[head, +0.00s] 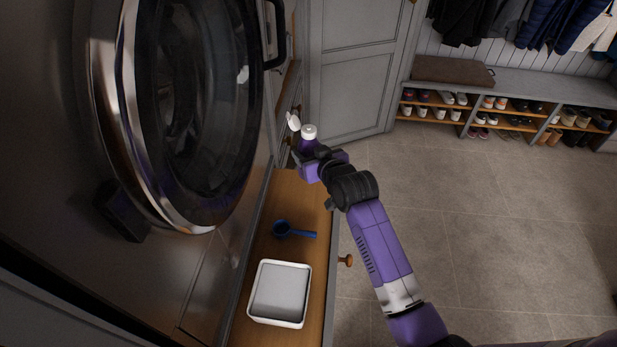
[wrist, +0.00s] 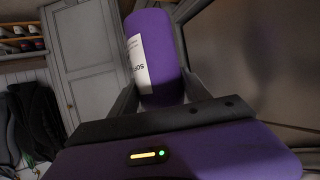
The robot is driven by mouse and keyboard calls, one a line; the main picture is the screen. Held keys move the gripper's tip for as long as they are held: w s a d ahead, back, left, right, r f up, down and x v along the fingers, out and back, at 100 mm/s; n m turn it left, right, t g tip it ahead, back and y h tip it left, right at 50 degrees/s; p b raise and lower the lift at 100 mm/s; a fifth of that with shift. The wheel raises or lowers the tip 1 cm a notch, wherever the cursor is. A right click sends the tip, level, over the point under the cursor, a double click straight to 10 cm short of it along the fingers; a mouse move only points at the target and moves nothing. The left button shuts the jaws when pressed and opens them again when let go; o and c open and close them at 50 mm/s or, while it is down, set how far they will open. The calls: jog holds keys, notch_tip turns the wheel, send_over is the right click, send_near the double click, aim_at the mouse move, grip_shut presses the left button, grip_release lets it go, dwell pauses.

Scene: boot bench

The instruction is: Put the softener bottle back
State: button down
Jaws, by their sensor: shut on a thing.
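The softener bottle is purple with a white label and a white cap (head: 309,131). In the wrist view the bottle (wrist: 160,50) stands between the two fingers, with part of its lettering readable. My gripper (head: 308,152) is shut on it, at the far end of the pull-out wooden shelf (head: 292,257). The bottle is roughly upright in the head view. Its lower part is hidden by my gripper, so I cannot tell whether it touches the shelf. A small white object (head: 293,121), perhaps a flipped lid, shows just left of the cap.
A blue scoop (head: 293,231) and a white square tub (head: 280,293) lie on the near part of the shelf. The round washer door (head: 125,110) hangs at the left. A grey cabinet door (head: 355,65) stands behind. Tiled floor at right is clear.

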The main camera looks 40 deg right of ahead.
notch_tip(320, 180, down, 10)
jog(key=shift+d, duration=0.1)
dwell(0.4)
jog(key=shift+f, duration=0.1)
jog(key=shift+f, duration=0.15)
jog(key=c, duration=0.5)
grip_release()
jog(key=shift+r, duration=0.2)
jog(key=shift+s, duration=0.3)
jog(key=b+v, duration=0.1)
jog(key=v, duration=1)
jog(key=shift+s+a, duration=0.2)
jog(key=shift+a, duration=0.05)
